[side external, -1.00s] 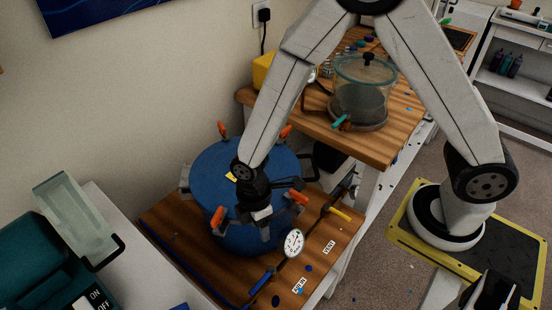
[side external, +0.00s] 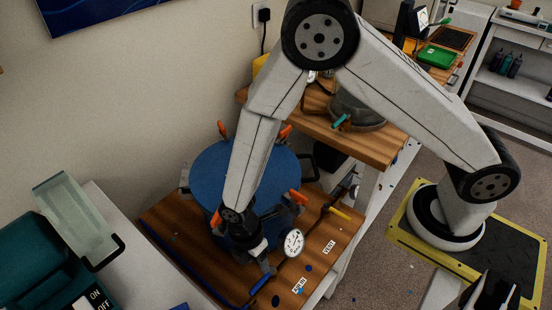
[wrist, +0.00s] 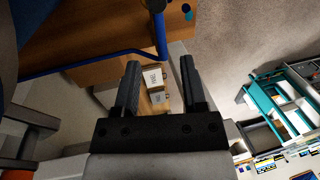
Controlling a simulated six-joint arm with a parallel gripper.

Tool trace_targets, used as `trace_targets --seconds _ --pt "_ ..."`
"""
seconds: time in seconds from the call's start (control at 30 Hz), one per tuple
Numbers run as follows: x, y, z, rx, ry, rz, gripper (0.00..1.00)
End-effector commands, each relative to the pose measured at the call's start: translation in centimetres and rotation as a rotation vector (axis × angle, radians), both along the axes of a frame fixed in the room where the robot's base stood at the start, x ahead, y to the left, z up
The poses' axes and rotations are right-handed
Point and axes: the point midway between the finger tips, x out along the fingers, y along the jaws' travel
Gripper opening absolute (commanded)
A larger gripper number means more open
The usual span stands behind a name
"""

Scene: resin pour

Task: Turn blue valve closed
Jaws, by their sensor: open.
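The blue valve handle (side external: 261,284) is at the front of the wooden bench, below the round gauge (side external: 293,242) in the side view. It slants up to the right. My gripper (side external: 268,268) is low beside the blue tank (side external: 208,165), close above the handle's upper end. I cannot tell whether they touch. In the wrist view my gripper (wrist: 160,64) is open, with no object clearly held between its fingers. A blue bar (wrist: 161,36) lies just beyond the fingertips; I cannot tell whether it is the handle or a hose.
A yellow handle (side external: 341,213) is on the same bench, with a white label (side external: 328,247) near it. Orange-handled clamps (side external: 298,196) ring the tank. A wooden shelf (side external: 372,146) stands behind. A teal machine (side external: 50,255) is at the left.

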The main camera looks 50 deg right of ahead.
Motion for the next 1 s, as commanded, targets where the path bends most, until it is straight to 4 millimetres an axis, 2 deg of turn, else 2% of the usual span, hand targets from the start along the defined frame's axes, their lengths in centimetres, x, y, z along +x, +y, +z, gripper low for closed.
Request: trace_targets --seconds 0.5,0.7,1.0 --pt "-1.1 0.0 -5.0 -0.002 0.001 -0.001 0.54" --pt "-1.2 0.0 -5.9 -0.002 0.0 0.0 0.54" --pt "-1.2 0.0 -6.0 -0.001 -0.001 -0.001 0.54"
